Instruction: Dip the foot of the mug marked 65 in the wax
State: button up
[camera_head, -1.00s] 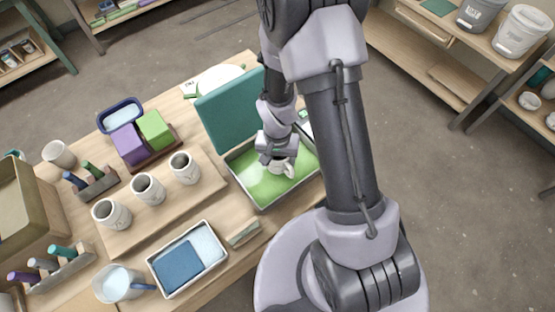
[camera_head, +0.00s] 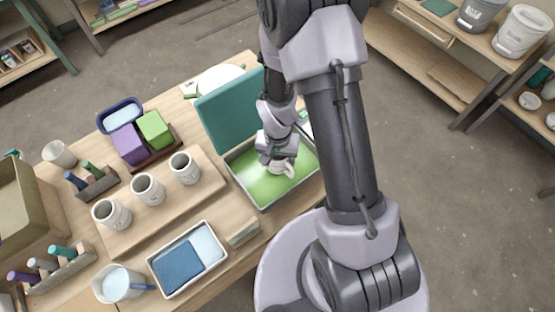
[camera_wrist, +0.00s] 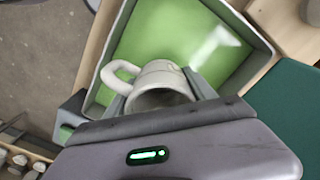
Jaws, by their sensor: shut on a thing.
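My gripper (camera_head: 277,160) is shut on a pale mug (camera_head: 283,170) over the wax tray. In the wrist view the mug (camera_wrist: 160,80) sits between my fingers, its handle to the left and its open mouth towards me. Its mark cannot be read. Green wax (camera_head: 262,185) fills the grey-walled tray (camera_head: 266,207); the wax also shows in the wrist view (camera_wrist: 165,35). I cannot tell whether the mug's foot touches the wax. The tray's teal lid (camera_head: 230,112) stands open at its back left.
Several pale mugs (camera_head: 147,188) stand on a wooden board (camera_head: 150,222) left of the tray. A tray with a blue sponge (camera_head: 180,264) and a jug (camera_head: 118,284) stand in front. Purple and green blocks (camera_head: 130,146) stand behind the mugs.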

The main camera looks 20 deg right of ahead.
notch_tip(320, 180, up, 8)
jog(key=p, duration=0.5)
jog(key=shift+f, duration=0.25)
